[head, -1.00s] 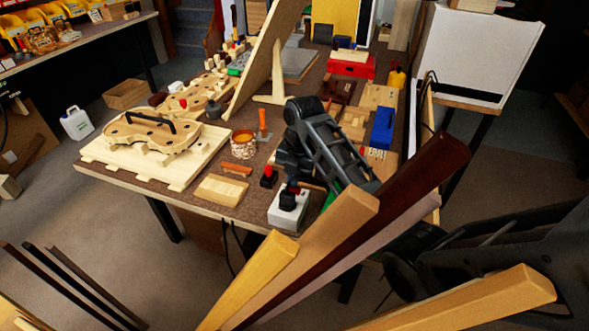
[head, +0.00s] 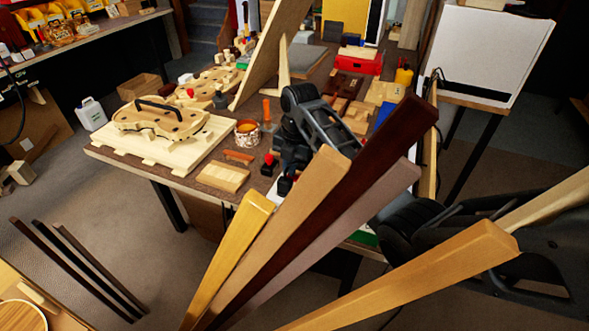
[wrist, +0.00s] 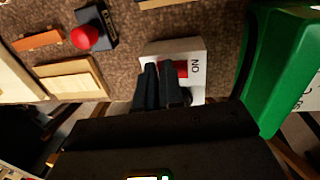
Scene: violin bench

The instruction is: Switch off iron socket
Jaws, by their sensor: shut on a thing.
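The iron socket (wrist: 197,88) is a small white box near the bench's front edge. In the wrist view it has a red switch (wrist: 181,68) and an ON label, seen sideways. My gripper (wrist: 160,68) reaches over the box with its dark fingers close together beside the red switch. It is shut on the switch, though the fingers hide part of the contact. In the head view my gripper (head: 286,184) points down at the bench's front edge, and wooden strips cover most of the socket.
Wooden strips (head: 300,225) stand between the head camera and the bench. A black box with a red button (head: 269,163) and a wooden block (head: 222,178) lie left of the gripper. A green container (wrist: 275,70) stands close right of the socket in the wrist view.

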